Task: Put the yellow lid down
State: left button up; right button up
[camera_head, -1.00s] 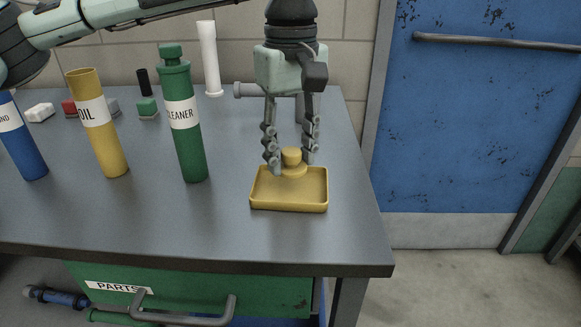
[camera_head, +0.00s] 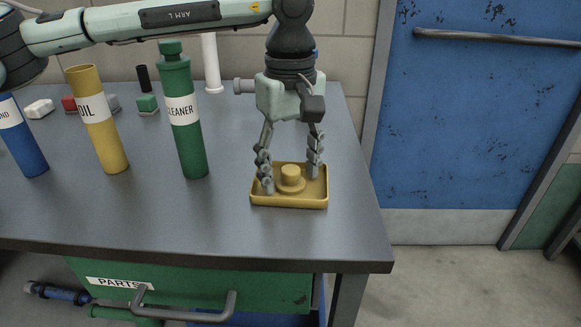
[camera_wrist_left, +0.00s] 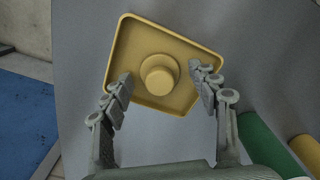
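The yellow lid (camera_head: 291,176), a round disc with a raised knob, rests in a shallow yellow tray (camera_head: 289,203) near the right end of the bench. In the left wrist view the lid (camera_wrist_left: 158,74) lies inside the tray (camera_wrist_left: 122,50), near its middle. My left gripper (camera_head: 291,180) points down over the tray. Its fingers are spread to either side of the lid and stand clear of it; the wrist view shows gaps on both sides of the knob (camera_wrist_left: 164,82). My right gripper is in neither view.
An open-topped yellow oil bottle (camera_head: 104,140), a green cleaner bottle (camera_head: 189,145) and a blue bottle (camera_head: 25,155) stand left of the tray. A white tube (camera_head: 212,65) stands behind. A green drawer (camera_head: 190,285) is below. The bench front is clear.

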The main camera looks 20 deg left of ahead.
aim_at(291, 169)
pick_arm(q)
jog(key=shift+r, duration=0.1)
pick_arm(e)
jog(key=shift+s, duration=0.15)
pick_arm(q)
jog(key=shift+r, duration=0.2)
notch_tip(291, 169, up, 3)
notch_tip(291, 169, up, 9)
jog(key=shift+f, duration=0.15)
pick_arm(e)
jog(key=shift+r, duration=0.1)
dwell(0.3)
